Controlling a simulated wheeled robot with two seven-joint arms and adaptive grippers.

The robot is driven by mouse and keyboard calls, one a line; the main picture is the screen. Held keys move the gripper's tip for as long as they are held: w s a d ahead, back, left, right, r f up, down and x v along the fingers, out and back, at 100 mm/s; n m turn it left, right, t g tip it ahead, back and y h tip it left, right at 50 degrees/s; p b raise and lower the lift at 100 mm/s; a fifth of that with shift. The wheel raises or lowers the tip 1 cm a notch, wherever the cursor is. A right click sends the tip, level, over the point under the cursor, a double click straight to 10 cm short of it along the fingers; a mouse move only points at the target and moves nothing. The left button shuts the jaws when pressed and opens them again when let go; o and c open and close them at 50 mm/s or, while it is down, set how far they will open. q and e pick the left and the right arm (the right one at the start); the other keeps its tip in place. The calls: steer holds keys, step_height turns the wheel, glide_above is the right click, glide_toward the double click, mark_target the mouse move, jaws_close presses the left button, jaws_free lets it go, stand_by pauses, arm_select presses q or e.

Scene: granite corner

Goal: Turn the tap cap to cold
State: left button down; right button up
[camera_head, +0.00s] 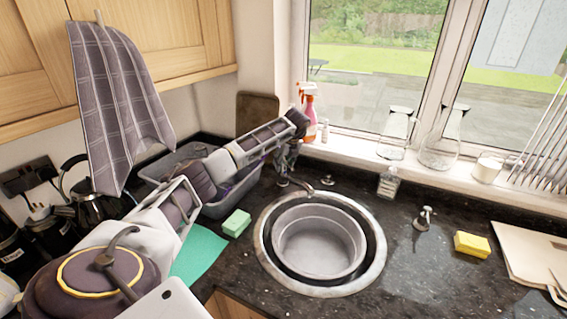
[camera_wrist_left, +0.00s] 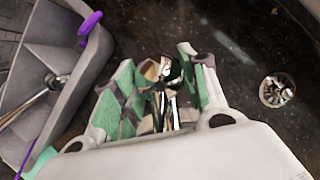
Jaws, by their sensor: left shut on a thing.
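The tap (camera_head: 300,184) stands behind the round sink, its metal spout reaching toward the basin. My left gripper (camera_head: 287,158) is over the tap's base, at the end of my arm coming in from the left. In the left wrist view, the green-padded fingers of my left gripper (camera_wrist_left: 160,85) are closed around shiny metal of the tap (camera_wrist_left: 168,75). The fingers hide most of the cap, so I cannot tell which way it is turned. My right gripper is not in view.
The sink (camera_head: 318,240) holds a round basin. A grey tub (camera_head: 247,187) lies under my left arm. A green sponge (camera_head: 237,223), soap bottle (camera_head: 388,183) and yellow sponge (camera_head: 472,244) stand around the sink. A window sill with glass carafes (camera_head: 440,145) runs behind. The counter right of the sink is mostly bare.

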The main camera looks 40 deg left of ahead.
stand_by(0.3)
arm_select(q)
steer(key=c, duration=0.8)
jaws_free()
steer(key=v, duration=1.2)
step_height(320, 180, up, 9)
steer(key=p, duration=0.9)
